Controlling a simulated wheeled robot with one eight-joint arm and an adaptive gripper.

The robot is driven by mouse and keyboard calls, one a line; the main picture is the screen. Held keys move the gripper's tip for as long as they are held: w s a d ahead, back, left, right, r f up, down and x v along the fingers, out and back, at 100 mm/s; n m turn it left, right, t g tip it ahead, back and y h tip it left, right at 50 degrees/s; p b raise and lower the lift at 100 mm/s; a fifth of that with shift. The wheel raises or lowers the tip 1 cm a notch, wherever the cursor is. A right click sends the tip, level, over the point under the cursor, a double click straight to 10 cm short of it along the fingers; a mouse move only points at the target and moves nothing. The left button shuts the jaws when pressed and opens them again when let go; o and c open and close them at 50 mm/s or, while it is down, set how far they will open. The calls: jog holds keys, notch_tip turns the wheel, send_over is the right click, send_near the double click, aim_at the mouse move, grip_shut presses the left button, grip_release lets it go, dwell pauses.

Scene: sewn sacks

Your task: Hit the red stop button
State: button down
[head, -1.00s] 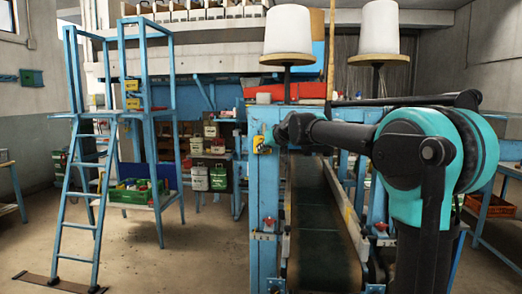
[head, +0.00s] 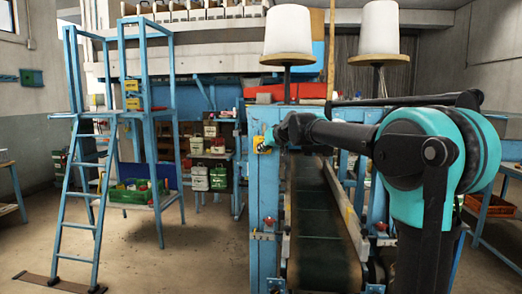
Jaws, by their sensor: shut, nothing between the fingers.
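A small yellow housing (head: 262,145) is fixed high on the blue post of the conveyor machine; the red button face cannot be made out on it. A red knob (head: 269,222) shows lower on the same post, and another red knob (head: 381,227) shows right of the belt. My arm reaches in from the right. Its end with my gripper (head: 271,138) is beside the yellow housing, at the top of the post. The gripper is small and partly hidden by its own wrist; it is shut and empty. I cannot tell whether it touches the housing.
The dark conveyor belt (head: 322,230) runs below my arm between side rails. Two white thread cones (head: 292,32) stand above the machine. A blue ladder platform (head: 95,190) and a green crate (head: 135,191) stand left. The floor between ladder and post is clear.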

jog(key=shift+s, duration=0.55)
jog(key=s, duration=0.5)
jog(key=shift+a, duration=0.1)
dwell(0.6)
jog(key=s+d+f+m+g+h, duration=0.1)
jog(key=s+d+f, duration=0.45)
jog(key=f, duration=0.25)
jog(key=s+d+f+g+h, duration=0.1)
jog(key=s+d+f+h, duration=0.1)
jog(key=s+d+f, duration=0.5)
jog(key=s+d+f+m+g+h, duration=0.1)
jog(key=s+d+f, duration=0.3)
jog(key=f, duration=0.5)
jog(key=s+d+f+m+g+h, duration=0.1)
jog(key=s+d+f, duration=0.5)
jog(key=s+f, duration=0.2)
jog(key=s+d+f+m+g+h, duration=0.1)
jog(key=s+d+f+h, duration=0.1)
jog(key=s+d+f, duration=0.4)
jog(key=s+f, duration=0.3)
jog(key=s, duration=0.2)
jog(key=shift+s+g, duration=0.25)
jog(key=shift+g, duration=0.15)
